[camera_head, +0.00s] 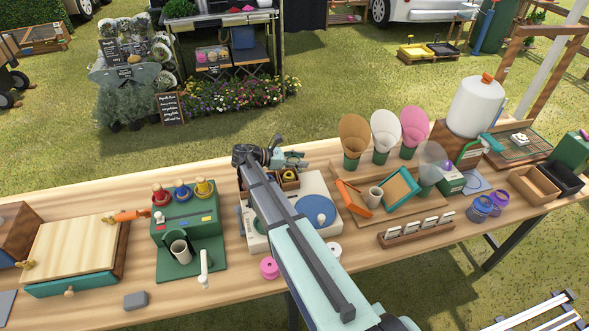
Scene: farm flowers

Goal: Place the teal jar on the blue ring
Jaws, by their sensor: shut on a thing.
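My gripper (284,162) is at the far end of my arm, above the back of the white board (318,186). It is shut on a small teal-grey thing, which I take to be the teal jar; the fingers hide most of it, and its outline is too small to read. A flat blue disc (315,210) lies on the white board, to the right of my arm. Two blue-purple ring-shaped things (488,204) are on the right of the table. I cannot tell which of these is the blue ring.
A small wooden box (288,181) with a yellow-topped thing stands just below my gripper. A green stand (186,222) with coloured knobs is to the left. Cones, tilted frames and a card rack (415,231) crowd the right. My arm hides part of the board.

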